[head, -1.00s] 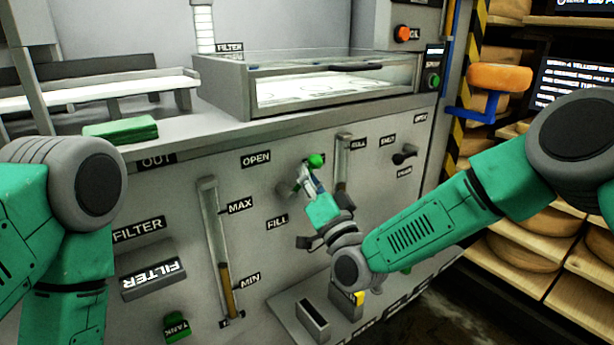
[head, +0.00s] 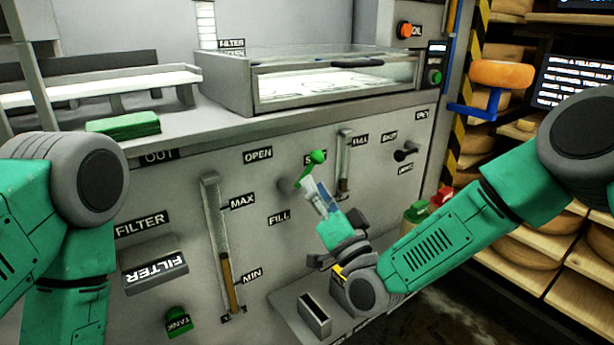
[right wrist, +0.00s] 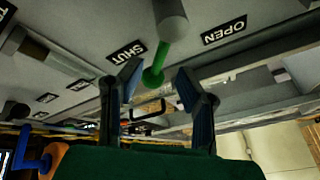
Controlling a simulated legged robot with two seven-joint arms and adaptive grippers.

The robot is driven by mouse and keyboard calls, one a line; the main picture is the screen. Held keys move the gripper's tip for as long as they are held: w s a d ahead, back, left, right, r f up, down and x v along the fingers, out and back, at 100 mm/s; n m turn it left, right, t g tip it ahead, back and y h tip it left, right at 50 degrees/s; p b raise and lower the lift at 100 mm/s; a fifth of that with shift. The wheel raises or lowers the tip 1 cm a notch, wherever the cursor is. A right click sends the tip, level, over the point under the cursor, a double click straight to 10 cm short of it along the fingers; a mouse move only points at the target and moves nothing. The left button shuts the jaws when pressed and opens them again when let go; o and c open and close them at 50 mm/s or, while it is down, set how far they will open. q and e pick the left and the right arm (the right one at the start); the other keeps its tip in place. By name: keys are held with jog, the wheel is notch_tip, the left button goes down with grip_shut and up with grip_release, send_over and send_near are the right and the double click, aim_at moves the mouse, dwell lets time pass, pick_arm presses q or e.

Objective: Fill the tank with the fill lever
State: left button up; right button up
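The fill lever (head: 316,157) is a green handle with a round knob on the grey machine front, between the OPEN and SHUT labels and above the FILL label. It points up and right, toward SHUT; it also shows in the right wrist view (right wrist: 155,73). My right gripper (head: 309,187) is open just below and right of the lever. In the right wrist view its fingers (right wrist: 158,82) stand apart, with the knob just beyond and between the tips. The tank gauge (head: 219,240) holds brown liquid to slightly above MIN, well below MAX. My left gripper is out of view.
A second slotted gauge (head: 344,165) and a small black lever (head: 405,151) are to the right of the fill lever. A glass-topped box (head: 330,85) stands on the ledge above. A FILTER block (head: 154,268) and green TANK knob (head: 178,320) are lower left.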

jog(key=v, duration=0.7)
jog(key=shift+s+f, duration=0.15)
